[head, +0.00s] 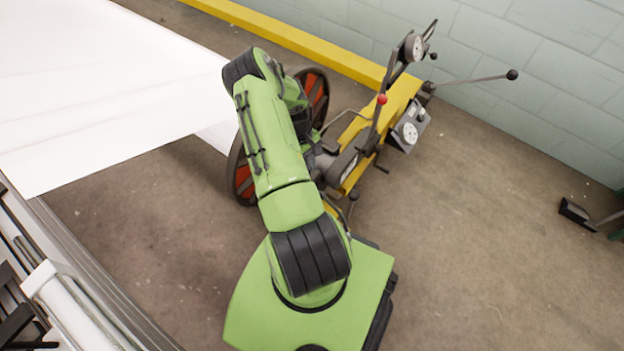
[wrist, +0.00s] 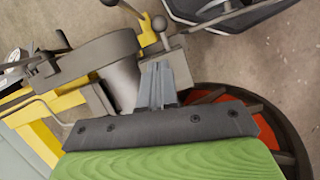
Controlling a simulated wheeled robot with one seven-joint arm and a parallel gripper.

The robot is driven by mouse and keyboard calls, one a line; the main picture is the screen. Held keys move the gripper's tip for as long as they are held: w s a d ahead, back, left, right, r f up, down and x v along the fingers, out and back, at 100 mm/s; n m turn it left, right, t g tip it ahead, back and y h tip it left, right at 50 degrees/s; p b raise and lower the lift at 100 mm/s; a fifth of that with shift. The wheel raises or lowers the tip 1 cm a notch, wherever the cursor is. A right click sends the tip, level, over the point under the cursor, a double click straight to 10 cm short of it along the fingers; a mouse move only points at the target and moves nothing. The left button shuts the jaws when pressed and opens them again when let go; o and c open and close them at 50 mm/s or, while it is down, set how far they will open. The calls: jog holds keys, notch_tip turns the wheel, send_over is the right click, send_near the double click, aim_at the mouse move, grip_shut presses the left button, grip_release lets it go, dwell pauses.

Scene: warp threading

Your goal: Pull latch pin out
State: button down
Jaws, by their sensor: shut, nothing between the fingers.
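My gripper (wrist: 158,68) points up the wrist view with its two grey fingers together and nothing between them. Just beyond the fingertips is a small grey block (wrist: 172,50) with a round-headed grey knob (wrist: 159,22) standing on it. This knob looks like the latch pin, but I cannot be sure. The knob is a little apart from the fingertips, and I cannot tell whether the fingertips touch the block. A second ball-ended lever (wrist: 131,10) rises beside it. In the head view, my green arm hides the gripper and most of this area.
The yellow machine beam (head: 398,95) carries a dial gauge (head: 411,134), a red-knobbed lever (head: 381,100) and a long rod (head: 470,80) reaching right. A red-spoked wheel (head: 318,95) stands behind my arm. White cloth (head: 90,90) spans the left. Open floor (head: 480,220) lies right.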

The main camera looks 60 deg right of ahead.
jog(key=b+x, duration=0.3)
jog(key=x, duration=0.7)
jog(key=s, duration=0.1)
jog(key=s+p, duration=0.1)
jog(key=s, duration=0.2)
jog(key=shift+a+r, duration=0.1)
jog(key=shift+a, duration=0.25)
jog(key=shift+s, duration=0.25)
